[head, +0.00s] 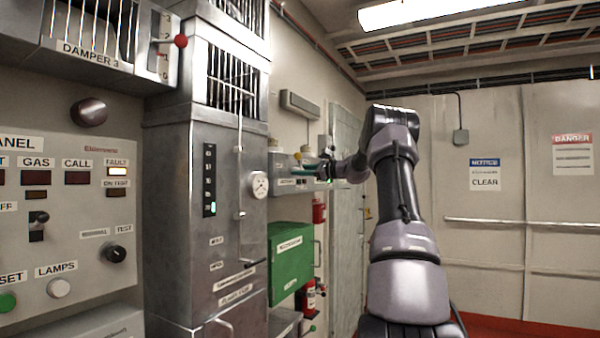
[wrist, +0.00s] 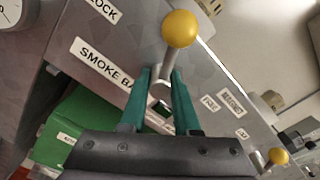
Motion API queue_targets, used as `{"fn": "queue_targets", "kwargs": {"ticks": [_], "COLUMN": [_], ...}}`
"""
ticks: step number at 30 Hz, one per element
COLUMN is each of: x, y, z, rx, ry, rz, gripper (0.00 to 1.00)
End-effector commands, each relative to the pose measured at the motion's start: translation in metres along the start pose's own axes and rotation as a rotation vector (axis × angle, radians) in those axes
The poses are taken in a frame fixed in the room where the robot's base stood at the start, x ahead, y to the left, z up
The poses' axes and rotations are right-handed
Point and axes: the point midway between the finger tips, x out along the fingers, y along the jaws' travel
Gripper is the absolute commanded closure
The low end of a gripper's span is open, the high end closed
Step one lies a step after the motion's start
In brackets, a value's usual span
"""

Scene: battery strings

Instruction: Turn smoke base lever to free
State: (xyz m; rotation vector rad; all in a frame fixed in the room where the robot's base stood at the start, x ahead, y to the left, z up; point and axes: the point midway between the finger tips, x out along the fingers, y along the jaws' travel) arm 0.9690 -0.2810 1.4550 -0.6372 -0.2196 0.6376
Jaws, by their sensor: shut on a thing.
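The smoke base lever (wrist: 179,30) has a yellow ball knob on a pale metal stem. It stands out from a grey panel (wrist: 215,75) beside a partly hidden label (wrist: 103,62) reading "SMOKE BA". My gripper (wrist: 164,82) has its green fingers on either side of the stem, shut on it below the knob. In the head view my gripper (head: 326,168) is at the grey box on the far wall, and the lever is too small to tell there.
A second yellow-knobbed lever (wrist: 278,157) is at the lower right of the wrist view. A green box (head: 291,262) hangs below the grey box, with red extinguishers (head: 309,298) beside it. A grey cabinet with a gauge (head: 259,185) stands to the left.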

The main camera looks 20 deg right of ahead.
Motion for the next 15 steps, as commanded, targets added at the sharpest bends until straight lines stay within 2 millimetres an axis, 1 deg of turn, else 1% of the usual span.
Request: {"fn": "queue_targets", "kwargs": {"ticks": [15], "x": [-0.0007], "y": [0.0012], "z": [-0.0024], "rx": [0.494], "ry": [0.004], "rz": [0.001], "gripper": [1.00]}}
